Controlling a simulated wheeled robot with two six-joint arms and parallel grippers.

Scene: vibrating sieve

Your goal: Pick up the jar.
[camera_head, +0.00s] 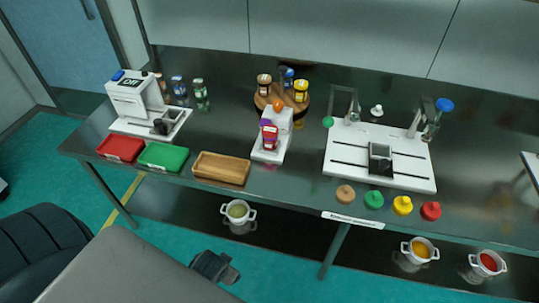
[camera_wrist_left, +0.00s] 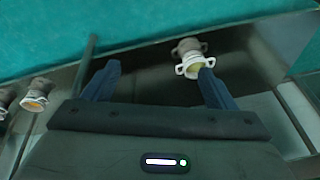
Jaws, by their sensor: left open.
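Which jar is meant cannot be told. A small jar with a purple lid and red label (camera_head: 269,136) stands on a white device (camera_head: 271,150) near the middle of the counter. Several jars, among them a brown-lidded one (camera_head: 264,84) and a yellow-lidded one (camera_head: 300,90), stand on a round wooden stand (camera_head: 283,113) behind it. My left gripper (camera_head: 226,270) is low in front of the counter, well apart from the jars. In the left wrist view its jaws (camera_wrist_left: 160,70) are spread open with no jar between them. My right gripper is not in view.
A red tray (camera_head: 121,147), green tray (camera_head: 163,156) and wooden tray (camera_head: 221,168) line the front edge. A white machine (camera_head: 130,98) stands left; a white platform (camera_head: 340,160) stands right. Two-handled pots, one whitish (camera_head: 238,211), sit below counter level. Colored lids (camera_head: 374,199) lie at the front.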

